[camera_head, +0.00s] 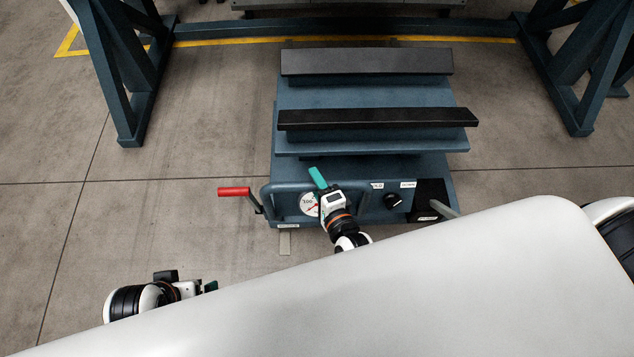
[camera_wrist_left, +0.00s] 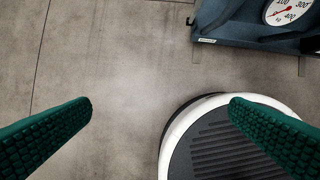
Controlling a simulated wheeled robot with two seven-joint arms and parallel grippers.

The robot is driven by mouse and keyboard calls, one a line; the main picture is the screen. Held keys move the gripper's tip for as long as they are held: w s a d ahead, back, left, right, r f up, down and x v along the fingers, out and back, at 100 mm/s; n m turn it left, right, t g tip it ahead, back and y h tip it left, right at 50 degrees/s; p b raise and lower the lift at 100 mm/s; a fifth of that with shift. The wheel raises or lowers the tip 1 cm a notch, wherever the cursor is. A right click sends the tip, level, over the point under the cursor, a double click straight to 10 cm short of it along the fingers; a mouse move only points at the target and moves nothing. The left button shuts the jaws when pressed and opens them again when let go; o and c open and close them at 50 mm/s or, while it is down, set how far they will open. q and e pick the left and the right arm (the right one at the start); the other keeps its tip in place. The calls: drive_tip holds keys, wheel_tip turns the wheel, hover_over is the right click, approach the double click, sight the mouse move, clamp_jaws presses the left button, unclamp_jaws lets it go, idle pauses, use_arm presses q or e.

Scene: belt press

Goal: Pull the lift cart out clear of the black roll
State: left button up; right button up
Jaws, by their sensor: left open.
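The lift cart (camera_head: 365,167) is blue, with two long black pads (camera_head: 366,62) across its top. Its front panel carries a round dial (camera_head: 310,204), a black knob and a red-handled lever (camera_head: 234,191) at the left. The cart's front corner and dial (camera_wrist_left: 288,12) also show in the left wrist view. My right gripper (camera_head: 318,178) is over the cart's front edge beside the dial; its grip is not clear. My left gripper (camera_head: 211,287) is low at the left, apart from the cart; in its wrist view its fingers (camera_wrist_left: 160,104) are open and empty. No black roll is visible.
Blue frame legs (camera_head: 122,85) stand at the far left and far right (camera_head: 578,85), joined by a crossbar (camera_head: 225,30) behind the cart. A yellow floor line runs along it. The concrete floor left of the cart is clear.

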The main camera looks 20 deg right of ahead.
drive_tip(key=shift+r, duration=0.1)
drive_tip(key=shift+s, duration=0.2)
use_arm(q)
wheel_tip(320, 180, down, 7)
drive_tip(key=p, duration=0.2)
drive_tip(key=shift+w, duration=0.3)
use_arm(e)
drive_tip(key=v, duration=1.1)
drive_tip(key=shift+s, duration=0.35)
use_arm(q)
drive_tip(key=shift+d, duration=0.1)
